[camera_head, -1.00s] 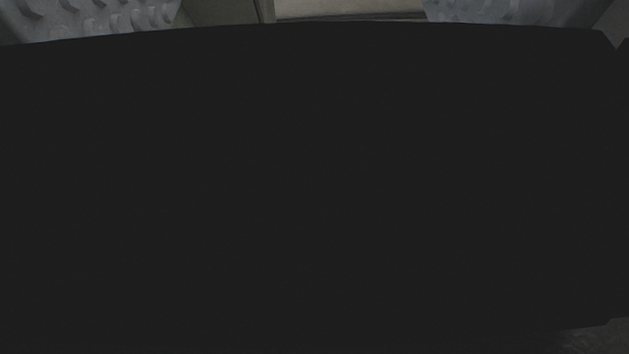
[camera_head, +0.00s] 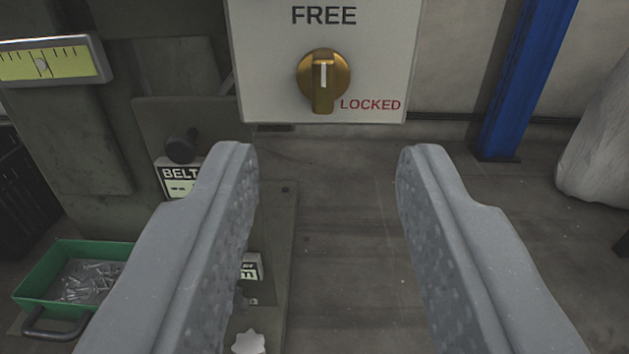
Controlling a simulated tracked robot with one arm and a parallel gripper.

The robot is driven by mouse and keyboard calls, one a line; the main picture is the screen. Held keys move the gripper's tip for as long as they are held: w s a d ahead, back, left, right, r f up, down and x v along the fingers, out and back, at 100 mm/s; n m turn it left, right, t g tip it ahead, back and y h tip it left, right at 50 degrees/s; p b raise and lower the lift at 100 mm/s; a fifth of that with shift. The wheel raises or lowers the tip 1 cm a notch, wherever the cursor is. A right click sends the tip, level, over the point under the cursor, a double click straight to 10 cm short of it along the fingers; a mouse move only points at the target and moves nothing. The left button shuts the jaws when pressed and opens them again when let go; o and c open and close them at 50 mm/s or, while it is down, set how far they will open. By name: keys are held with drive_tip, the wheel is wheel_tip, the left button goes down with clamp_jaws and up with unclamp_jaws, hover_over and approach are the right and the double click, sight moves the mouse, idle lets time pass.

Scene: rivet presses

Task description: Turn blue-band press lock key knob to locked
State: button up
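The lock key knob (camera_head: 323,80) is a brass knob with a white pointer line. It sits on a pale panel (camera_head: 270,55) marked FREE above it and LOCKED in red at its lower right. The white line stands upright, towards FREE. My gripper (camera_head: 325,160) is open and empty, its two grey fingers wide apart. The fingertips are below the panel in the picture, one to each side of the knob, and not touching it. No blue band shows on the visible part of the press (camera_head: 75,150).
A green tray (camera_head: 45,270) of rivets is at lower left. A black knob (camera_head: 182,147) and a BELT label (camera_head: 178,178) are on the press. A yellow gauge (camera_head: 45,62) is at upper left. A blue post (camera_head: 525,80) and a pale sack (camera_head: 600,150) stand at right.

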sight(323, 63)
drive_tip(key=w+b, duration=0.1)
drive_tip(key=w, duration=0.3)
drive_tip(key=w+b, duration=0.1)
drive_tip(key=w, duration=0.4)
drive_tip(key=w+b, duration=0.1)
drive_tip(key=w, duration=0.3)
drive_tip(key=shift+w+f, duration=0.2)
drive_tip(key=shift+f, duration=0.15)
clamp_jaws()
drive_tip(key=shift+a, duration=0.15)
